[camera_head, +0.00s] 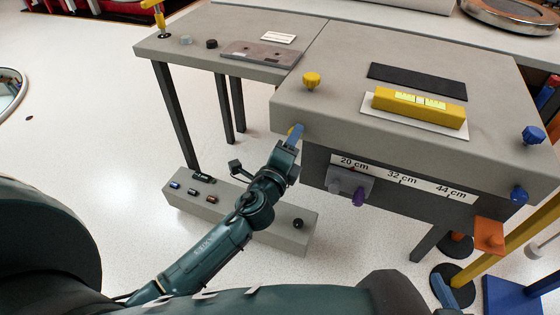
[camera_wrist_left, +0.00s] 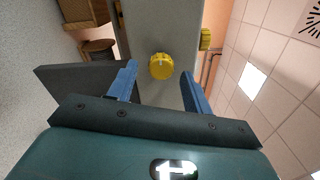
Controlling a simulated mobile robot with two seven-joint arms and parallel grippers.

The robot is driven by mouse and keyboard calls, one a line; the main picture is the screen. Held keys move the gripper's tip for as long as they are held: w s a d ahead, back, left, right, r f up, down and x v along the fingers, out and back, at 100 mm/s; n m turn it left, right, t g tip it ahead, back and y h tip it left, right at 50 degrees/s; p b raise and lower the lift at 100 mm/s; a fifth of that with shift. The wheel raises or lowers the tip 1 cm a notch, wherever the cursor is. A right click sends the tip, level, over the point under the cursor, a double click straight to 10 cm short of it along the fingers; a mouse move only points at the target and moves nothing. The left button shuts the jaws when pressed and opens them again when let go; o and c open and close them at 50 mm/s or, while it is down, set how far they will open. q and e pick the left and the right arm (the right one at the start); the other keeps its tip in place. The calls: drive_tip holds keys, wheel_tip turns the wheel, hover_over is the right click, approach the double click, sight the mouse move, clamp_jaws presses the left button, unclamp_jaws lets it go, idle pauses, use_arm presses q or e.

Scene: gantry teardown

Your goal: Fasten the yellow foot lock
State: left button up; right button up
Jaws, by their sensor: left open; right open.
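A yellow knob (camera_wrist_left: 161,66) with a pale mark on its face is on the grey front face of the bench, between the two blue fingers of my left gripper in the left wrist view. In the head view, only a bit of its yellow (camera_head: 299,129) shows behind my left gripper (camera_head: 293,137). The left gripper is open, with gaps beside the knob. A second yellow knob (camera_head: 311,79) stands on the bench top just above. I cannot tell from a label which is the foot lock. One blue finger of my right gripper (camera_head: 446,291) shows at the bottom edge, away from the bench.
The bench front carries a scale (camera_head: 400,180) with a grey slider and purple knob (camera_head: 358,196). A yellow bar (camera_head: 420,107) lies on a white plate. Blue knobs (camera_head: 534,134) are at the right corner. A low grey box (camera_head: 240,212) stands below my left arm.

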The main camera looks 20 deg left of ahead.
use_arm(q)
drive_tip(key=s+b, duration=0.1)
drive_tip(key=s, duration=1)
drive_tip(key=shift+a, duration=0.2)
drive_tip(key=shift+s, duration=0.1)
